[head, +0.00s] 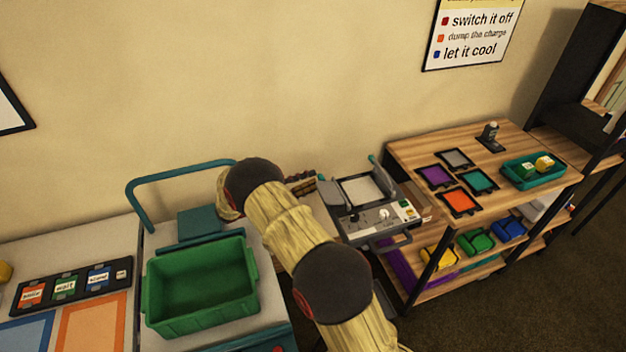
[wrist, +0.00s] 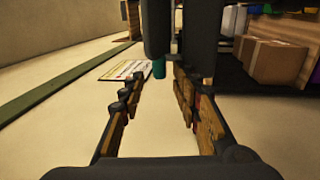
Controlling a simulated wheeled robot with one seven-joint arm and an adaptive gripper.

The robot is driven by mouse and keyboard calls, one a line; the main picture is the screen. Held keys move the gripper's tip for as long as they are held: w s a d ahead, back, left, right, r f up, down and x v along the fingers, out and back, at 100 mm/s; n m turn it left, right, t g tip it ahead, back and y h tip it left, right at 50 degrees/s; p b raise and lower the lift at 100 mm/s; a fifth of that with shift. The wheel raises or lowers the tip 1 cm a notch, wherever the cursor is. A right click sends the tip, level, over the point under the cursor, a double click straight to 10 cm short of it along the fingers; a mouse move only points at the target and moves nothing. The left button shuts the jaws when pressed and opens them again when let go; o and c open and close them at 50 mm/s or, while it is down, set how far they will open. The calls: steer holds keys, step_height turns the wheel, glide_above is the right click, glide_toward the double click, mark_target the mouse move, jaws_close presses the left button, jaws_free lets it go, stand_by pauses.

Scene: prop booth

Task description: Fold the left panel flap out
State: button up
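A grey machine (head: 397,212) with a pale top plate (head: 360,190), small knobs and a green button stands right of my arm in the head view. A narrow dark upright piece, perhaps the left panel flap (head: 331,196), is along its left side; its exact pose is unclear. My gripper (head: 302,184) is partly hidden behind my arm, just left of the machine. In the wrist view my gripper (wrist: 160,82) has its two wood-coloured fingers apart, with nothing seen held between them. I cannot tell whether it touches the machine.
A green bin (head: 200,322) stands on a cart with a teal handle (head: 180,173) at left. A wooden shelf (head: 530,190) with coloured trays stands at right. Cardboard boxes (wrist: 275,62) show in the wrist view. The wall behind is close.

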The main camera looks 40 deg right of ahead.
steer(key=v, duration=0.6)
steer(key=shift+w+a, duration=0.1)
steer(key=shift+a, duration=0.05)
stand_by(0.3)
steer(key=s+a+r+t+y, duration=0.2)
steer(key=s+a+r+y, duration=0.1)
steer(key=s+r+y, duration=0.95)
steer(key=s+a+r+n+t+y, duration=0.1)
steer(key=s+a+r+t+y, duration=0.2)
steer(key=s+a, duration=0.4)
steer(key=s+a+r+n+t+y, duration=0.2)
steer(key=s+a+r+t, duration=0.3)
steer(key=s+a, duration=0.3)
steer(key=s+t+y, duration=0.1)
steer(key=s, duration=0.3)
steer(key=shift+s, duration=0.4)
